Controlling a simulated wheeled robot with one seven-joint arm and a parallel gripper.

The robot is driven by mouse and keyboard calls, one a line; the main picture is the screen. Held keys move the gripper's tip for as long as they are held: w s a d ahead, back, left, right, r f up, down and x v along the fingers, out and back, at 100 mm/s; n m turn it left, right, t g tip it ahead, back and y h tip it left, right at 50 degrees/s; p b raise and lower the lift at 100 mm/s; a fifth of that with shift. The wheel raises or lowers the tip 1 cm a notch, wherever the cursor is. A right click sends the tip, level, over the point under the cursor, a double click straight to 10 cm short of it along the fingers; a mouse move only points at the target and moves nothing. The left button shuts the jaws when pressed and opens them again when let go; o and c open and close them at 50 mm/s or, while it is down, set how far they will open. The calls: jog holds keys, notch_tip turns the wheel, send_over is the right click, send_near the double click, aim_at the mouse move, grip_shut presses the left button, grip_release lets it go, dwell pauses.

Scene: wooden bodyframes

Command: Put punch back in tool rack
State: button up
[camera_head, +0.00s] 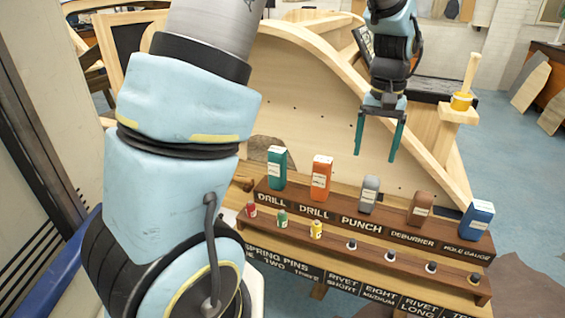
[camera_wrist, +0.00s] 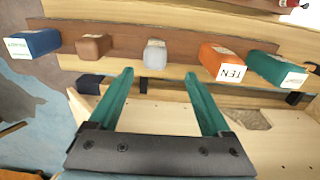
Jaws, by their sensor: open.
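The grey punch (camera_head: 369,194) stands upright at the PUNCH label, in the middle of the upper shelf of the wooden tool rack (camera_head: 452,238). The punch also shows in the wrist view (camera_wrist: 155,53), ahead of and between my fingertips. My gripper (camera_head: 378,152) has its green fingers spread, pointing down above the punch and apart from it. In the wrist view my gripper (camera_wrist: 160,75) is open with nothing between its fingers.
Beside the punch stand an orange drill (camera_head: 321,178), a green drill (camera_head: 277,167), a brown deburrer (camera_head: 420,208) and a blue hole gauge (camera_head: 477,220). Small pins and rivets line the lower shelf. A wooden frame panel (camera_head: 310,110) rises behind the rack.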

jog(key=s+a+f+n, duration=0.1)
jog(key=s+a+n, duration=0.1)
jog(key=a, duration=1.2)
jog(key=s+a+f+n+t, duration=0.1)
jog(key=s+a, duration=0.1)
jog(key=a, duration=1.3)
jog(key=shift+a+f+n+t, duration=0.2)
jog(key=shift+f+n+t, duration=0.1)
jog(key=shift+n, duration=0.1)
